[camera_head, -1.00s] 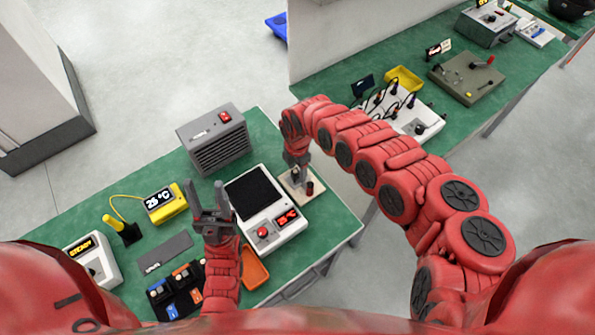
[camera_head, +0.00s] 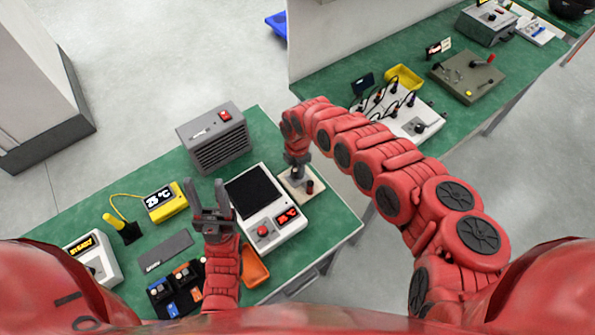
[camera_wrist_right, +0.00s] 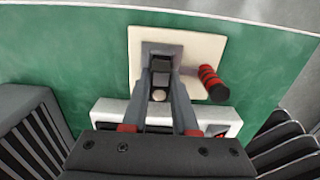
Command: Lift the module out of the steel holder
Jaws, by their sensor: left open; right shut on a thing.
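The steel holder (camera_wrist_right: 176,52) is a grey block on a cream base plate (camera_wrist_right: 205,45), standing on the green bench in the right wrist view. A dark module (camera_wrist_right: 160,72) with a round light end sits between the fingers of my right gripper (camera_wrist_right: 160,88), which is shut on it at the holder. I cannot tell how deep the module still sits in the holder. In the head view my right gripper (camera_head: 298,172) points down over the base plate and hides most of the holder. My left gripper (camera_head: 210,197) is open and empty, fingers up, left of the white device.
A red and black handle (camera_wrist_right: 212,82) stands on the base plate beside the holder. A white device (camera_head: 272,232) with a black top is close to the left of the plate. A grey heater-like box (camera_head: 215,145), yellow thermometer (camera_head: 165,202) and orange tray (camera_head: 255,268) are also on the bench.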

